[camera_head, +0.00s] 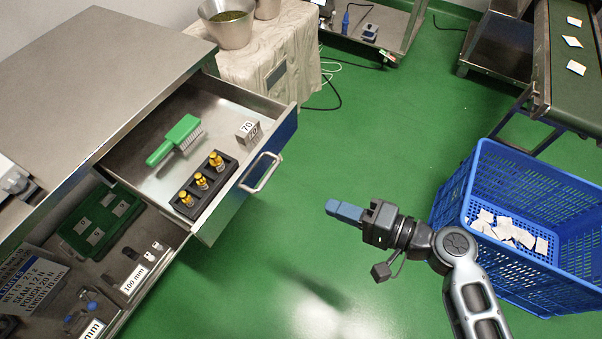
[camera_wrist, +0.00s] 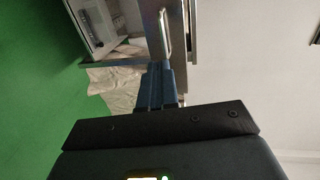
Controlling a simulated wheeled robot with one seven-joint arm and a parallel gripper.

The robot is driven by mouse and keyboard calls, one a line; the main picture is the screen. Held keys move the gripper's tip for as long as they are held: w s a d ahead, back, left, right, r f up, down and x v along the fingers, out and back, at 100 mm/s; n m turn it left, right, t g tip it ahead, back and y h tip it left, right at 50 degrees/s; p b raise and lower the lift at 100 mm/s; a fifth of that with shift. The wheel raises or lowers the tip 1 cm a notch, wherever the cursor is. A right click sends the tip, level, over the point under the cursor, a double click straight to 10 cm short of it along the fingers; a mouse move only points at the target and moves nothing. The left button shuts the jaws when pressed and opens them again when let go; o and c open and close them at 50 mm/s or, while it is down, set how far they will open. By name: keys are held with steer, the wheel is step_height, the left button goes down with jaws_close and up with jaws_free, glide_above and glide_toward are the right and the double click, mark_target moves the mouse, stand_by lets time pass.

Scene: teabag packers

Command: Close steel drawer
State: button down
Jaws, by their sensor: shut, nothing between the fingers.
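The steel drawer (camera_head: 222,208) is pulled open from the steel bench at the left in the head view. Its front faces right and carries a bar handle (camera_head: 262,173). Inside lie a green brush (camera_head: 176,139), a small metal block marked 70 (camera_head: 247,132) and a black rack (camera_head: 205,186) with several yellow-topped vials. My gripper (camera_head: 330,206) is shut and empty, to the right of the drawer and apart from the handle, its blue fingers pointing left. In the wrist view the shut fingers (camera_wrist: 153,70) show with a metal bar handle (camera_wrist: 165,32) beyond their tips.
A blue crate (camera_head: 500,262) with white packets stands right of my arm. A cloth-covered stand (camera_head: 268,60) with metal buckets is behind the drawer. Green floor (camera_head: 370,120) is clear between drawer and crate.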

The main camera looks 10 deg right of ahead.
mark_target(177, 134)
steer(key=p+x, duration=0.1)
steer(key=x, duration=1.3)
steer(key=shift+r, duration=0.2)
steer(key=shift+w+a, duration=0.1)
steer(key=shift+a, duration=0.1)
steer(key=r+b+x, duration=0.2)
steer(key=b+x, duration=0.2)
steer(key=x, duration=0.5)
steer(key=r+b+x, duration=0.1)
steer(key=b+x, duration=0.4)
steer(key=x, duration=0.4)
steer(key=a+r+b+x, duration=0.1)
steer(key=b+x, duration=0.4)
steer(key=x, duration=0.5)
steer(key=shift+w+r, duration=0.4)
steer(key=shift+r, duration=0.45)
steer(key=shift+w+a+r+b, duration=0.1)
steer(key=shift+w+a+b, duration=0.35)
steer(key=shift+a+b, duration=0.2)
steer(key=shift+w+a+r, duration=0.1)
steer(key=shift+r, duration=0.2)
steer(key=shift+r, duration=0.1)
